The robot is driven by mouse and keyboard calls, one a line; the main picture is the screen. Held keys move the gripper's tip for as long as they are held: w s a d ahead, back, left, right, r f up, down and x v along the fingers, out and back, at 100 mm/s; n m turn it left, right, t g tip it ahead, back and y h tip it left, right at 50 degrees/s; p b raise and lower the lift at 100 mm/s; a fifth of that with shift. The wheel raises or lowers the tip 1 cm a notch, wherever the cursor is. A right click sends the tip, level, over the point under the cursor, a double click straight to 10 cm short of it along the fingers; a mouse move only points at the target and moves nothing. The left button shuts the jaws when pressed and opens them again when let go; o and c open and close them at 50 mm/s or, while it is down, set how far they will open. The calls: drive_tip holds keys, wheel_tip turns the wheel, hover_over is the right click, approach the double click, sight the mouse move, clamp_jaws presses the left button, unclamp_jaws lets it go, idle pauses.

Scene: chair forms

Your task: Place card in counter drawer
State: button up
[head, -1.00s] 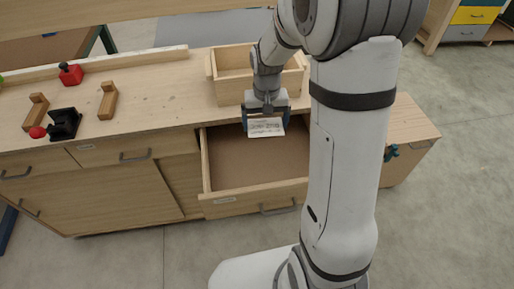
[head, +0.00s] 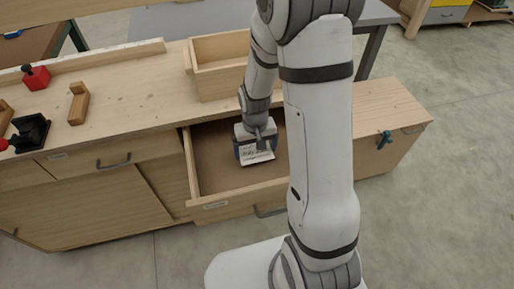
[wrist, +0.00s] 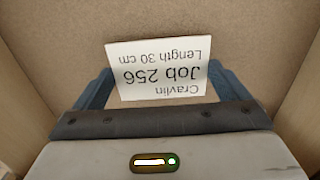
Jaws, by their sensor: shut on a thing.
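The white card (head: 256,154) with dark print is held between the fingers of my gripper (head: 256,147). In the wrist view the card (wrist: 158,70) reads "Job 256" upside down, and the blue fingers of my gripper (wrist: 155,88) close on its sides. The counter drawer (head: 212,178) is pulled open and its brown floor is bare. The card and gripper are over the drawer, within its walls in the head view. I cannot tell whether the card touches the floor. My arm hides the drawer's right part.
An open wooden box (head: 219,80) stands on the counter (head: 130,98) behind the drawer. A red-knobbed block (head: 37,77), a wooden bracket (head: 78,103) and a black holder (head: 30,132) stand at left. A teal clamp (head: 384,139) is at the right edge.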

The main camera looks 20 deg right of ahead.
sight(255, 153)
drive_tip(key=shift+f, duration=0.1)
drive_tip(key=shift+f+b, duration=0.55)
drive_tip(key=shift+f, duration=0.05)
drive_tip(key=o, duration=0.6)
drive_tip(key=shift+r, duration=0.15)
wheel_tip(255, 153, up, 13)
drive_tip(key=p, duration=0.3)
drive_tip(key=s+r+t, duration=0.2)
drive_tip(key=s+r, duration=0.8)
drive_tip(key=s, duration=0.4)
drive_tip(key=shift+d, duration=0.4)
